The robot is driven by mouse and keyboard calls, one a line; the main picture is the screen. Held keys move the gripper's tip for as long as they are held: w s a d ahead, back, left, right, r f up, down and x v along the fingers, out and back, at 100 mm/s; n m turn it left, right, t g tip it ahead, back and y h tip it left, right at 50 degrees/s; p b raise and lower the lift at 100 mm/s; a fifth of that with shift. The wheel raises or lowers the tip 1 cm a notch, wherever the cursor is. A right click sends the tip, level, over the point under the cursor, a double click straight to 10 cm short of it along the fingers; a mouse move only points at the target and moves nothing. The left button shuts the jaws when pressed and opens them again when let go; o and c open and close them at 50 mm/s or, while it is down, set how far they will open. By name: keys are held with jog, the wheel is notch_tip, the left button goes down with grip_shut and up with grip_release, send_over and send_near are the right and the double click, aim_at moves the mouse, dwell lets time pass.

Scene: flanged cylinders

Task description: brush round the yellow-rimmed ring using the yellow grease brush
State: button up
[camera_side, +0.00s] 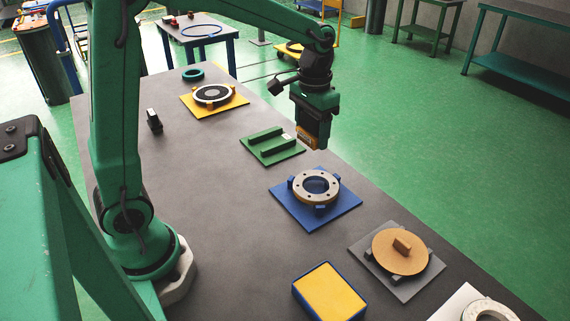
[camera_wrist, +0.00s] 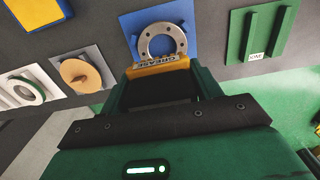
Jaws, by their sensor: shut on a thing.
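My gripper (camera_side: 314,132) is shut on the yellow grease brush (camera_side: 307,143), held in the air between the green railed plate and the blue plate. The brush's lettered yellow edge shows between the jaws in the wrist view (camera_wrist: 160,66); its bristles are hard to make out. A metal ring with bolt holes and a tan side (camera_side: 297,192) sits on the blue plate (camera_side: 342,208), apart from the brush. In the wrist view this ring (camera_wrist: 146,40) lies just beyond the brush. Another ring (camera_side: 230,91) with a dark centre sits among orange blocks on a yellow plate (camera_side: 190,106).
The green railed plate (camera_side: 285,155) is empty. A round tan lid with a handle (camera_side: 390,256) sits on a grey plate. A blue-edged yellow pad (camera_side: 329,291), a white plate with a ring (camera_side: 490,309) and a teal ring (camera_side: 193,74) also lie on the dark table.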

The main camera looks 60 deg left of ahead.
jog(key=shift+w, duration=0.1)
jog(key=w+f, duration=0.6)
jog(key=w, duration=0.1)
jog(key=shift+d+f, duration=0.2)
jog(key=shift+d, duration=0.25)
jog(key=shift+f, duration=0.1)
